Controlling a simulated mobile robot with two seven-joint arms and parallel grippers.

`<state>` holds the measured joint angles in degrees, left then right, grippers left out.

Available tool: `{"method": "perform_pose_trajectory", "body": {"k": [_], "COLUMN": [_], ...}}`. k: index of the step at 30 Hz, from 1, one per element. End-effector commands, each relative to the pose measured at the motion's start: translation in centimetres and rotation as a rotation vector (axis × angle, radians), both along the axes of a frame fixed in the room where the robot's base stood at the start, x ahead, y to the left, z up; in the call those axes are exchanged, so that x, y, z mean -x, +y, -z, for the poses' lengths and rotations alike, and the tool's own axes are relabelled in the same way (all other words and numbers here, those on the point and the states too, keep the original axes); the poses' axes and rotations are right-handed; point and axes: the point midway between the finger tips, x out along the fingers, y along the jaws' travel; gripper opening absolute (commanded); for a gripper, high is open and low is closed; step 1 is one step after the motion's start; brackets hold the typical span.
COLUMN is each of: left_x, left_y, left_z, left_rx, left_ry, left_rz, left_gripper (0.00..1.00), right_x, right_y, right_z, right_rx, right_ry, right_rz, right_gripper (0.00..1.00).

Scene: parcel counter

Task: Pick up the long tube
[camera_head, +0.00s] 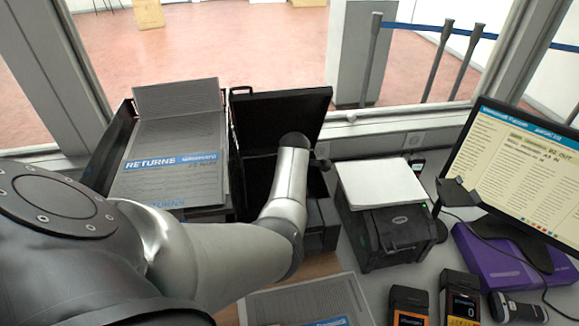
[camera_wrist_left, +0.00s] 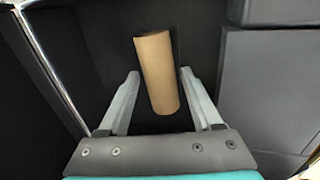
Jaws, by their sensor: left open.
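The long tube (camera_wrist_left: 158,70) is a plain brown cardboard cylinder. In the left wrist view it lies in a dark, black-walled space, pointing away from me and tilted slightly. My left gripper (camera_wrist_left: 159,76) is open, with one finger on each side of the tube. A gap shows on both sides, so the fingers look apart from it; the depth between them is hard to judge. In the head view my left arm reaches to the black box with a raised lid (camera_head: 285,103); the gripper and tube are hidden there. My right gripper is not in view.
Left of the box, a black bin holds grey RETURNS mailers (camera_head: 172,146). Right of it stands a black label printer (camera_head: 395,238) with a white pad (camera_head: 380,184) on top. A monitor (camera_head: 520,165), purple box (camera_head: 500,255) and handheld devices (camera_head: 460,300) crowd the right.

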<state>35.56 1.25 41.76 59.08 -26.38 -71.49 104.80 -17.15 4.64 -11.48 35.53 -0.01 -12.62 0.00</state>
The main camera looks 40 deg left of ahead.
Motion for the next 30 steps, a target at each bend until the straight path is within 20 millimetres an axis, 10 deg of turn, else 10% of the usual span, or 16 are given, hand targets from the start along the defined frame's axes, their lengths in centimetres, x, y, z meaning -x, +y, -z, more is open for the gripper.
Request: {"method": "perform_pose_trajectory", "body": {"k": [20, 30], "left_x": [0.02, -0.01], "left_y": [-0.02, -0.03], "left_z": [-0.04, -0.63], "left_rx": [0.001, 0.000], "left_ry": [0.001, 0.000], "left_rz": [0.001, 0.001], "left_gripper": [0.02, 0.00], "right_x": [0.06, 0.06], "right_y": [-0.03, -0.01], "right_z": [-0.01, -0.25], "right_rx": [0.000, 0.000], "right_ry": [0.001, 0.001], "right_rz": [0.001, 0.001], "right_gripper": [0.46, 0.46]}}
